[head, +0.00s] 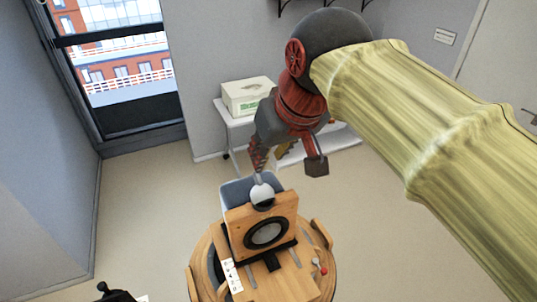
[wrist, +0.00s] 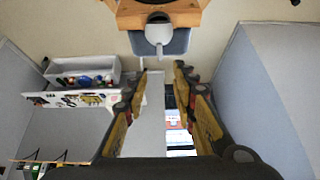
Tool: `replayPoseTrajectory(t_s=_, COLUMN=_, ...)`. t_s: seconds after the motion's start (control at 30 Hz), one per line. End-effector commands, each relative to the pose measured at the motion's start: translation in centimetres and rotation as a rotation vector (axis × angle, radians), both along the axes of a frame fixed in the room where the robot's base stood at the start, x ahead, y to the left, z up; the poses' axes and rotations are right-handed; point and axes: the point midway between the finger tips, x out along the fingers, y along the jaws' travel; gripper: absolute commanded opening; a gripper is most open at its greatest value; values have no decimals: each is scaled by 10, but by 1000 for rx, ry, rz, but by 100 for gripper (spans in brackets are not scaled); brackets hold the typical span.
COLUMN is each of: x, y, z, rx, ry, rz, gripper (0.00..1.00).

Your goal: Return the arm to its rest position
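My gripper (head: 270,157) hangs at the end of my raised arm, above and behind the wooden speaker box. In the wrist view my gripper (wrist: 161,76) has its two fingers spread apart, with nothing held between them. The wooden speaker box (head: 283,211), with a round black-rimmed driver, stands on a round wooden table (head: 199,268). A white rounded thing (head: 262,193) with a short stalk shows at the box's top edge, just below the fingers. It also shows in the wrist view (wrist: 158,33), beyond the fingertips. I cannot tell whether it touches the box.
A blue-grey surface (head: 236,191), perhaps a chair, is behind the speaker box. A white carton (head: 247,97) sits on a white cart by the back wall. A window (head: 120,75) is at the left. The floor (head: 140,215) left of the table is mostly clear.

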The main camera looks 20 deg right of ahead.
Motion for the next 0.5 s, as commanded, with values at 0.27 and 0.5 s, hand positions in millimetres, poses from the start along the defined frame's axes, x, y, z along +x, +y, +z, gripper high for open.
replayPoseTrajectory(t_s=0.27, x=0, y=0, z=0, rx=0, ry=-1, rz=0, gripper=27)
replayPoseTrajectory(t_s=0.5, x=1, y=0, z=-36, rx=0, ry=-5, rz=0, gripper=27)
